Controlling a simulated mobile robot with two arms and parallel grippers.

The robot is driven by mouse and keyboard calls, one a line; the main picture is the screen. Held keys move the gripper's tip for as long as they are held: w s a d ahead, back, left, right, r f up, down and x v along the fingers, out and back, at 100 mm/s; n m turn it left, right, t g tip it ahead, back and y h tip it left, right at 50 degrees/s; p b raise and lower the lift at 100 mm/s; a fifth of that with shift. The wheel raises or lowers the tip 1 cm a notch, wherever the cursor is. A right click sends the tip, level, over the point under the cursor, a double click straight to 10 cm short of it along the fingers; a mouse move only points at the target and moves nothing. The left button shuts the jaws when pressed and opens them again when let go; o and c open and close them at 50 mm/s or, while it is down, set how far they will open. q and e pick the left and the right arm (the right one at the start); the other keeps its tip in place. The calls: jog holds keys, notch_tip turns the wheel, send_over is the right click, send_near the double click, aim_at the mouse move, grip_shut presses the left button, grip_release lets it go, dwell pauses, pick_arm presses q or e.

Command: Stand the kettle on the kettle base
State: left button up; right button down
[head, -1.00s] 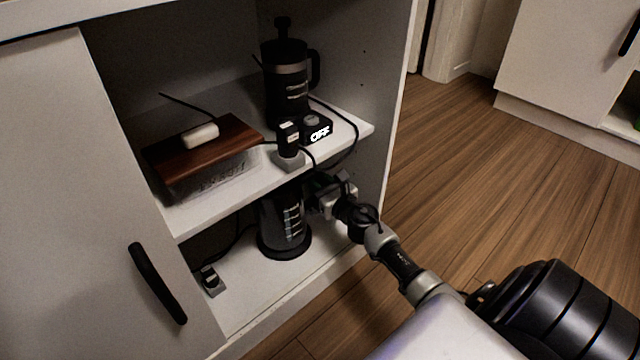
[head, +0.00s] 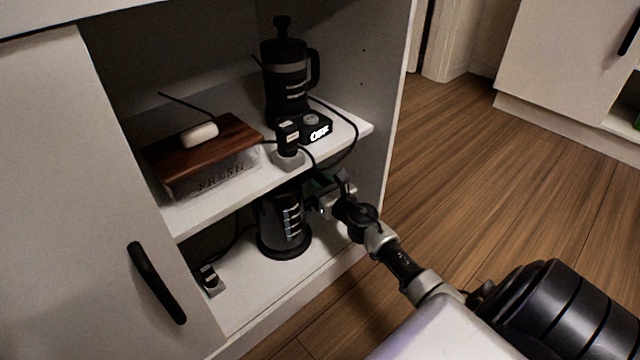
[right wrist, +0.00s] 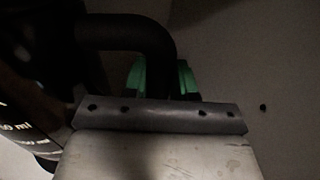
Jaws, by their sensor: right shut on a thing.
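The kettle (head: 282,218), a dark jug with pale level marks, stands upright on the lower cabinet shelf, its top hidden by the upper shelf. A wide dark round rim (head: 285,250) shows at its foot; I cannot tell whether this is the kettle base or part of the kettle. My right gripper (head: 318,192) reaches in from the right and is shut on the kettle's handle. In the right wrist view, the green finger pads (right wrist: 163,78) are around the dark curved handle (right wrist: 140,32), with the marked kettle body (right wrist: 25,125) at left. My left gripper is out of view.
Close above is the upper shelf (head: 222,212), with a dark plunger jug (head: 287,85), a small box reading OFF (head: 317,128), a plug (head: 288,145) and a wood-lidded box (head: 205,155). A socket (head: 210,280) is on the lower shelf. The cabinet side wall (head: 385,120) is close right.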

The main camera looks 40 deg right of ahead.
jog(key=shift+f+b, duration=0.3)
jog(key=shift+b, duration=0.25)
jog(key=c, duration=1.2)
grip_release()
jog(key=shift+f, duration=0.3)
jog(key=shift+s+a+r, duration=0.1)
jog(key=shift+s+a, duration=0.05)
jog(key=shift+s, duration=2.6)
jog(key=shift+s+a+r, duration=0.1)
jog(key=shift+s+a, duration=0.05)
jog(key=shift+s, duration=2.6)
jog(key=shift+f, duration=0.1)
